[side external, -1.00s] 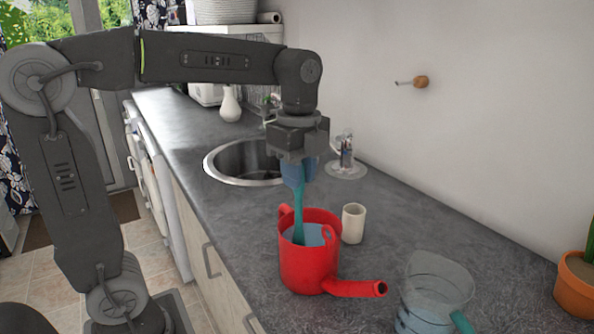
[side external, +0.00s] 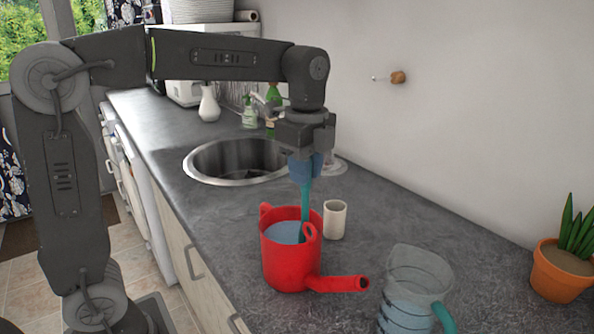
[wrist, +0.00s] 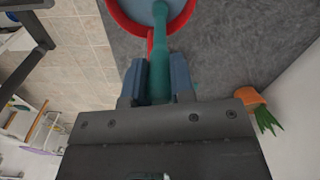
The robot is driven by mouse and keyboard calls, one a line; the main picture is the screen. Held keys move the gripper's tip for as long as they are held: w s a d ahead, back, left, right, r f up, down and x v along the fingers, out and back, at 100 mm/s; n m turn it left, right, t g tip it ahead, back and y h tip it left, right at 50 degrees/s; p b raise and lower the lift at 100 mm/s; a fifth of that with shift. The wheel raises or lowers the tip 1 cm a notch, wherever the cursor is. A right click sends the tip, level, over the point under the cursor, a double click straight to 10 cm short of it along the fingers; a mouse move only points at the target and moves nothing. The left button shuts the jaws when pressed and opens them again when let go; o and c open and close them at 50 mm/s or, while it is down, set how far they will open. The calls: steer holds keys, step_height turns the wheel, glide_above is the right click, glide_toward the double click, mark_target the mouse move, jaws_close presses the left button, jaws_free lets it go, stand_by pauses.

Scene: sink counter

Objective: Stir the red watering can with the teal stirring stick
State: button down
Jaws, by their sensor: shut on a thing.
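The red watering can (side external: 285,262) stands upright on the counter with pale blue liquid inside and its spout toward the lower right. My gripper (side external: 305,170) is above the can and shut on the teal stirring stick (side external: 306,196). The stick points down, and its lower end is inside the can near the right side of the opening; the tip is hidden. In the wrist view the blue fingers (wrist: 159,80) hold the stick (wrist: 160,45), which reaches over the can's rim (wrist: 115,14).
A cream cup (side external: 335,220) stands close behind the can to the right. A clear measuring jug (side external: 415,285) with a teal handle is at the front right. A potted plant (side external: 562,270) is at the far right. The sink (side external: 235,160) lies behind the can.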

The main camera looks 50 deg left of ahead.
steer(key=shift+w+a, duration=0.1)
steer(key=shift+w+a, duration=0.35)
steer(key=shift+a, duration=0.25)
steer(key=shift+w+a, duration=0.35)
steer(key=shift+a, duration=0.25)
steer(key=a, duration=0.1)
steer(key=s+a, duration=0.1)
steer(key=shift+s+a, duration=0.25)
steer(key=shift+a, duration=0.05)
